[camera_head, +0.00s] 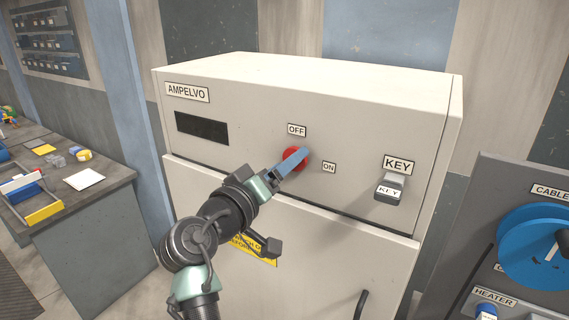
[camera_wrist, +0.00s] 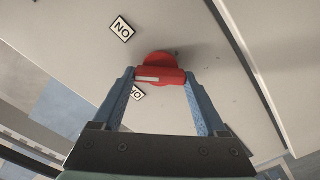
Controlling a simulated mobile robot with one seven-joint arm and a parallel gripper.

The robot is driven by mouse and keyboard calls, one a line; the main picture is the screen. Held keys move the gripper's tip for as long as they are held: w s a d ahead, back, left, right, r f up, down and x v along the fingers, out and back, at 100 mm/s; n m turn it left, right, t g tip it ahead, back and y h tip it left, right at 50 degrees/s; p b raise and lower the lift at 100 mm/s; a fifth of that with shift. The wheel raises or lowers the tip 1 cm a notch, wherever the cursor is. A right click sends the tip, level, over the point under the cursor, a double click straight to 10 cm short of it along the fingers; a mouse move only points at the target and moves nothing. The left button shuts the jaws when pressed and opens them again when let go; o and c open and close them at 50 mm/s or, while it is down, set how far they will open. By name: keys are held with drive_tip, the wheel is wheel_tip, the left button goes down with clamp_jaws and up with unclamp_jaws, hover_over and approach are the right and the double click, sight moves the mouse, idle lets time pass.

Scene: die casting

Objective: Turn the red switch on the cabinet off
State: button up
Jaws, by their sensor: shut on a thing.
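The red switch (camera_head: 295,158) is on the front of the cream cabinet (camera_head: 255,105), between the OFF label (camera_head: 297,130) and the ON label (camera_head: 329,167). My gripper (camera_head: 294,160) reaches it from the lower left, and its blue fingers hide part of the switch. In the wrist view the red switch (camera_wrist: 158,68) shows a round base and a raised bar with a white mark at its left part. My gripper (camera_wrist: 160,76) has one finger at each end of this bar, shut on it. The head view does not show clearly which label the bar points to.
A grey key block (camera_head: 389,187) sticks out of the cabinet front right of the switch. A grey panel (camera_head: 480,190) with a large blue knob (camera_head: 532,245) stands at the right. A workbench (camera_head: 110,178) with small items is at the left.

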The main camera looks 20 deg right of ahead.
drive_tip(key=shift+f+n+p, duration=0.2)
drive_tip(key=shift+n+p, duration=1.8)
drive_tip(key=shift+n, duration=2.7)
drive_tip(key=o, duration=1.3)
drive_tip(key=b+v, duration=0.5)
drive_tip(key=v, duration=0.8)
